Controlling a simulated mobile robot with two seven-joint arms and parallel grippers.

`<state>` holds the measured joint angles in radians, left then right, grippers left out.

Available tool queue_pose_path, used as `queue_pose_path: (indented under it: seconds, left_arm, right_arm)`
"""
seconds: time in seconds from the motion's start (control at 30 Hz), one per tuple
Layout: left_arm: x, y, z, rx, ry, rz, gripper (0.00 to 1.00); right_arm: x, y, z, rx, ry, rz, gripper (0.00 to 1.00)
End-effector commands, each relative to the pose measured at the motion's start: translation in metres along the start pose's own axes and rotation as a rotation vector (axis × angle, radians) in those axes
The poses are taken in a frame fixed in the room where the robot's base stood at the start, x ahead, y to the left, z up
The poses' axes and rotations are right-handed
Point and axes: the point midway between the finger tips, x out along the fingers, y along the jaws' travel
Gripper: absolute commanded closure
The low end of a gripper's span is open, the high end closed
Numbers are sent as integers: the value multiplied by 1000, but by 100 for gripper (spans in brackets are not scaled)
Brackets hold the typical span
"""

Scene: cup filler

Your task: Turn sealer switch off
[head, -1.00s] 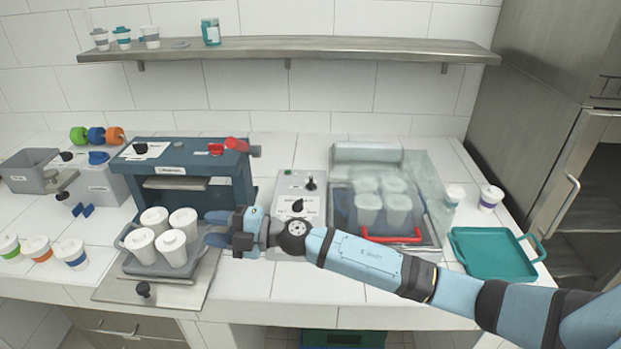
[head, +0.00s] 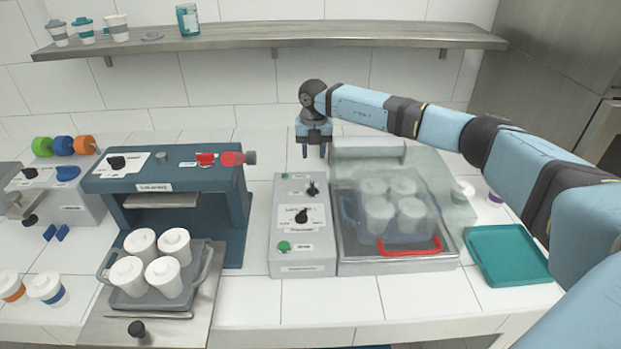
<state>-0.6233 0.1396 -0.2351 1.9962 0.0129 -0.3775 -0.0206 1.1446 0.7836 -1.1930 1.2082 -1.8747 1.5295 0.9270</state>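A grey control box (head: 302,240) stands in the middle of the counter, with an upper black knob (head: 313,189), a larger black knob (head: 301,215) and a green button (head: 284,246) on its top. A dark blue machine (head: 175,180) to its left has a black knob (head: 117,162) and a red knob (head: 205,159). The labels are too small to tell which one is the sealer. My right gripper (head: 313,153) points down above the back end of the control box, its two fingers apart and nothing between them. My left gripper is not in view.
A clear-lidded chamber (head: 440,205) with a red handle (head: 410,249) and white cups inside stands right of the control box. A grey tray (head: 197,272) of white cups sits before the blue machine. A teal tray (head: 507,256) lies at right. A shelf (head: 260,41) runs above.

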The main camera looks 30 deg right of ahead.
Motion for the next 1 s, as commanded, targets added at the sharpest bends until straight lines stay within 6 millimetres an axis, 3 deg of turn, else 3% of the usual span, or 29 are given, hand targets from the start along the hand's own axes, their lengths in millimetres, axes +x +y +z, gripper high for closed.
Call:
queue_pose_path:
  seconds: [0.3, 0.5, 0.7, 0.97, 1.0]
  left_arm:
    - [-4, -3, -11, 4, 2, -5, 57]
    - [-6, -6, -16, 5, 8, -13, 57]
    - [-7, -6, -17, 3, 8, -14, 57]
    - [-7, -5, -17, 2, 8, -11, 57]
    - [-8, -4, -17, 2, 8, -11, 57]
  right_arm:
    - [68, 2, -2, -1, 4, 1, 62]
    - [98, 2, -1, -2, 3, 2, 62]
    - [111, 1, -1, -1, 2, 2, 62]
    - [112, 1, -1, -2, 1, 2, 62]
    - [112, 1, -1, -2, 1, 3, 71]
